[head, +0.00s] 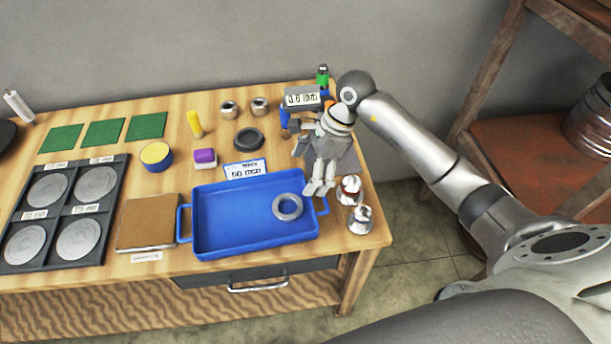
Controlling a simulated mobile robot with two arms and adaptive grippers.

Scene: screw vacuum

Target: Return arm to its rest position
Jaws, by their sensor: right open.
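My right arm comes in from the lower right, bends above the bench's right edge, and ends in my right gripper (319,186). The gripper is open, points down, and hangs over the right end of the blue tray (225,254), near its right handle. A grey metal ring (287,207) lies in the tray, left of the gripper and apart from it. Nothing shows between the fingers. My left gripper is not in view.
Two metal fittings (349,190) (360,219) stand right of the gripper near the wooden bench's (160,284) edge. Behind it is a blue device with a display (302,97). A black rack of discs (122,172) lies left. A brown shelf (535,150) stands right, beyond my arm.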

